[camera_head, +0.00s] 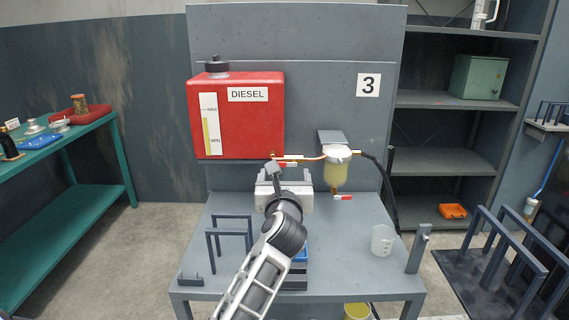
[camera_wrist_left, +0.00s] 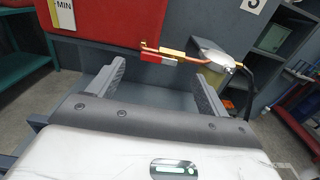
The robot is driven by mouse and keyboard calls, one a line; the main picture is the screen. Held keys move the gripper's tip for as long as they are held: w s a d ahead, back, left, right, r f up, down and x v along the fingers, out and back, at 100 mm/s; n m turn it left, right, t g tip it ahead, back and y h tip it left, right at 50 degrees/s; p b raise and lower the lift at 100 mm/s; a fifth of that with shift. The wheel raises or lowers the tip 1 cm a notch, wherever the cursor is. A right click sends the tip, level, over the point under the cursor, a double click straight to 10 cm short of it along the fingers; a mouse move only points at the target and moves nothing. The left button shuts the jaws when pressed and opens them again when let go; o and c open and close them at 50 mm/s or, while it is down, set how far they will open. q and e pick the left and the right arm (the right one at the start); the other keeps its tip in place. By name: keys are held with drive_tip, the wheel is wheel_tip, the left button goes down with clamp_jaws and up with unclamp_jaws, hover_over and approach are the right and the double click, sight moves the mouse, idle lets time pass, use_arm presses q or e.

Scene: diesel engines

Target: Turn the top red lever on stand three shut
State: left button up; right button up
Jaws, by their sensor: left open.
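Stand three is a grey bench with a back panel (camera_head: 300,100) marked 3. The top red lever (camera_head: 289,164) is on the fuel line just below the red DIESEL tank (camera_head: 240,130). In the left wrist view the lever (camera_wrist_left: 152,57) is red with a whitish end and lies roughly along the pipe, under a brass fitting. My left gripper (camera_head: 289,176) is open and empty, just in front of the lever. Its fingers (camera_wrist_left: 158,72) stand either side of the lever in the wrist view, apparently short of it. My right gripper is out of view.
A second red lever (camera_head: 343,197) sits under the yellowish filter bowl (camera_head: 335,175). A black hose (camera_head: 385,180) runs down at the right. A clear beaker (camera_head: 382,240), a grey post (camera_head: 418,250) and a dark frame (camera_head: 230,232) stand on the bench.

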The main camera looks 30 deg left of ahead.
sight(285, 163)
use_arm(q)
drive_tip(key=shift+x, duration=2.8)
drive_tip(key=c, duration=1)
